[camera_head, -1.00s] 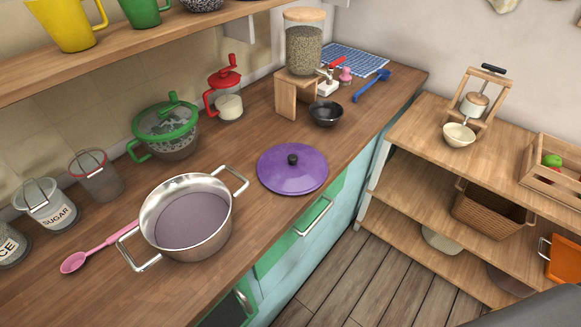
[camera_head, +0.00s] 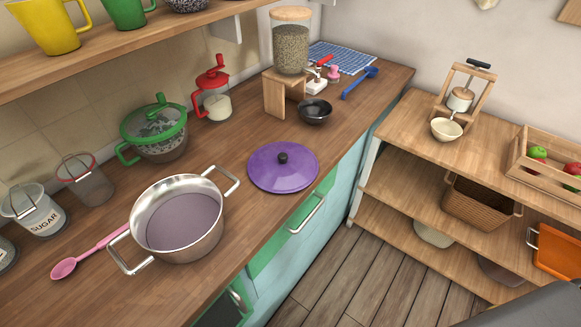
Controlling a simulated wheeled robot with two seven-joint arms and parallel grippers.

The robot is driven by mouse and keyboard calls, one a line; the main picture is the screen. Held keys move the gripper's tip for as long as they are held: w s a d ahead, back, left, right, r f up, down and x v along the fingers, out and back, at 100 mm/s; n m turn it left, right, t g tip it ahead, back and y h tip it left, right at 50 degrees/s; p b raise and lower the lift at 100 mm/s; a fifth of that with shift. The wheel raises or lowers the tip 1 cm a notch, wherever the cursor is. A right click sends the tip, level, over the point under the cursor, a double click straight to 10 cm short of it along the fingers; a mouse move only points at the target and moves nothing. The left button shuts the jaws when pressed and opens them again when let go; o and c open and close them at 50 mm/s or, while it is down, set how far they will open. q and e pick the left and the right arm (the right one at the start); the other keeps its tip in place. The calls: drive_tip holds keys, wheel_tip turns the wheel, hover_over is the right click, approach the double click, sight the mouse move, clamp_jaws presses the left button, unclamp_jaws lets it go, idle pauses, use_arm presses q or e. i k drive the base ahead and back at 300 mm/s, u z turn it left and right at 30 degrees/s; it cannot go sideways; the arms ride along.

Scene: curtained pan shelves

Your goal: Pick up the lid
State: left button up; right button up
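A purple lid (camera_head: 283,172) with a black knob lies flat on the wooden counter, near its front edge. An open steel pot (camera_head: 180,222) with two loop handles stands to its left, apart from it. A second pot with a green-rimmed lid (camera_head: 153,122) and green handles stands farther back against the wall. Neither of my grippers shows in this view. A dark grey shape is cut off at the bottom right corner.
The counter (camera_head: 243,220) is clear around the purple lid. A black bowl (camera_head: 315,111) stands behind it, near a wooden stand with a glass jar (camera_head: 291,45). A pink spoon (camera_head: 88,252) lies left of the pot. Wooden shelves (camera_head: 400,180) stand at right.

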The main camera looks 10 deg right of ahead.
sight(278, 167)
drive_tip(key=k, duration=0.45)
drive_tip(key=z, duration=2.35)
drive_tip(key=i, duration=2.15)
drive_tip(key=u, duration=2.4)
